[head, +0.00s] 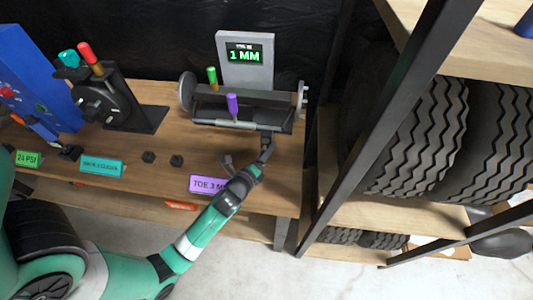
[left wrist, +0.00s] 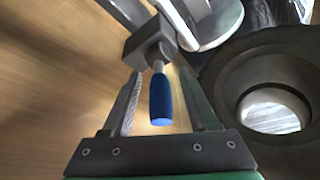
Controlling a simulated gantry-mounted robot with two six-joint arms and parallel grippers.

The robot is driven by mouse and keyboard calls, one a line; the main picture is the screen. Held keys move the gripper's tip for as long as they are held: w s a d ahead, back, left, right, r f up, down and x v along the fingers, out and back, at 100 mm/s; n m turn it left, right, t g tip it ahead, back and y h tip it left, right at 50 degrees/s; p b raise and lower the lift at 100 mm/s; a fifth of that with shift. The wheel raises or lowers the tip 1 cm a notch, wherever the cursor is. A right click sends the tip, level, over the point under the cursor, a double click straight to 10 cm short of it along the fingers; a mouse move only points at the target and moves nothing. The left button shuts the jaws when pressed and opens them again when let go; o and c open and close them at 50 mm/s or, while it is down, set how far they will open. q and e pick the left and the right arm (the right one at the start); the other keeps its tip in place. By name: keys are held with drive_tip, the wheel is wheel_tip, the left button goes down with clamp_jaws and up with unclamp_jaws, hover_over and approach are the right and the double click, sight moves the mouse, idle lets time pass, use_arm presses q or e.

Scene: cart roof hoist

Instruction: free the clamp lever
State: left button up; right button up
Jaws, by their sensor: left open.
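In the left wrist view, a blue-handled lever (left wrist: 160,100) stands out from a grey block (left wrist: 148,44). My left gripper (left wrist: 160,80) is open, with one finger on each side of the blue handle and visible room at both sides. In the head view my left gripper (head: 266,150) is at the front of the bench rig (head: 270,119). I cannot make out the blue handle there. The rig carries a purple handle (head: 232,104) and a green handle (head: 212,76). My right gripper is not in view.
A display reading 1 MM (head: 245,54) stands behind the rig. On the wooden bench (head: 150,172), a black stand (head: 100,103) with a red handle is to the left. Tyres (head: 430,135) fill the shelf on the right. A dark ring (left wrist: 235,75) is close at right in the left wrist view.

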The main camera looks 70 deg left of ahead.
use_arm(q)
drive_tip(key=shift+w+a+f, duration=0.1)
drive_tip(key=shift+w+a, duration=0.15)
drive_tip(key=shift+w, duration=0.05)
clamp_jaws()
idle(1.3)
